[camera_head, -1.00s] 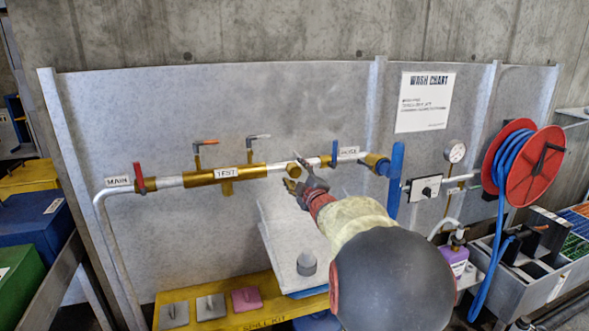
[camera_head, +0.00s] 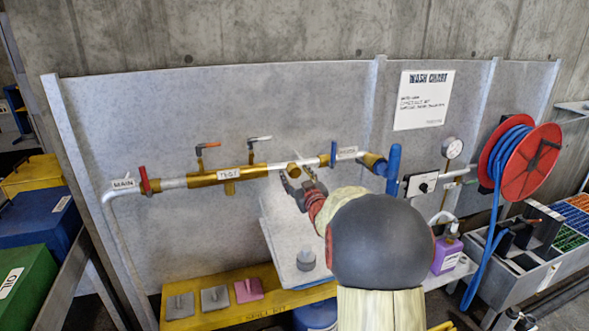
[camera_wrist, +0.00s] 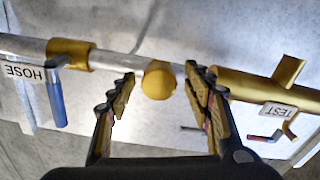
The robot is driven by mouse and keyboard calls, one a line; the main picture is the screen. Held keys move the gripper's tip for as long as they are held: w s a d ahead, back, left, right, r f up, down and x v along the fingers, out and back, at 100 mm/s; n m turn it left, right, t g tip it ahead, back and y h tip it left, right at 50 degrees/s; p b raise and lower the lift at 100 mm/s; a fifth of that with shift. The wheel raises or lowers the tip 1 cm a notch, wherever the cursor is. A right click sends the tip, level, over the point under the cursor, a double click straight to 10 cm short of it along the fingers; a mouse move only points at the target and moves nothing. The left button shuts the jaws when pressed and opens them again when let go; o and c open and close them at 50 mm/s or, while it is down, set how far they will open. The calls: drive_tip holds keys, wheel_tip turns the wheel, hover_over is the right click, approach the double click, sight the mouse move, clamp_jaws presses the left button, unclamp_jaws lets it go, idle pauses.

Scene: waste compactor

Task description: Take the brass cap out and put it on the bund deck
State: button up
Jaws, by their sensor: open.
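The brass cap (camera_head: 294,170) is a round brass end on the pale pipe, between the TEST section and the blue-handled valve. In the wrist view the brass cap (camera_wrist: 159,83) faces me, centred between my fingers. My gripper (camera_head: 297,181) is open; it also shows in the wrist view (camera_wrist: 159,100), one finger on each side of the cap, with gaps on both sides and no visible contact. No label marks the bund deck; the yellow ledge (camera_head: 215,312) marked SPILL KIT below the pipe may be it, but I cannot tell.
The brass TEST section (camera_head: 230,174) and the blue valve handle (camera_head: 333,153) flank the cap. Grey and pink pads (camera_head: 248,290) lie on the yellow ledge. A hose reel (camera_head: 530,163) hangs at the right.

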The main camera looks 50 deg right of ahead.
drive_tip(key=m+p, duration=0.2)
drive_tip(key=m, duration=0.1)
drive_tip(key=shift+r+m, duration=0.15)
drive_tip(key=shift+m, duration=0.15)
drive_tip(key=m+p, duration=0.2)
drive_tip(key=m, duration=0.1)
drive_tip(key=shift+m+p, duration=0.4)
drive_tip(key=shift+m, duration=0.7)
drive_tip(key=shift+c, duration=1.2)
drive_tip(key=c, duration=1)
drive_tip(key=n+b, duration=0.2)
drive_tip(key=b, duration=0.1)
drive_tip(key=shift+f+n, duration=0.2)
drive_tip(key=shift+n, duration=0.1)
drive_tip(key=shift+c, duration=0.2)
drive_tip(key=shift+r+n+b, duration=0.1)
drive_tip(key=shift+n+b, duration=1.2)
drive_tip(key=shift+b, duration=0.05)
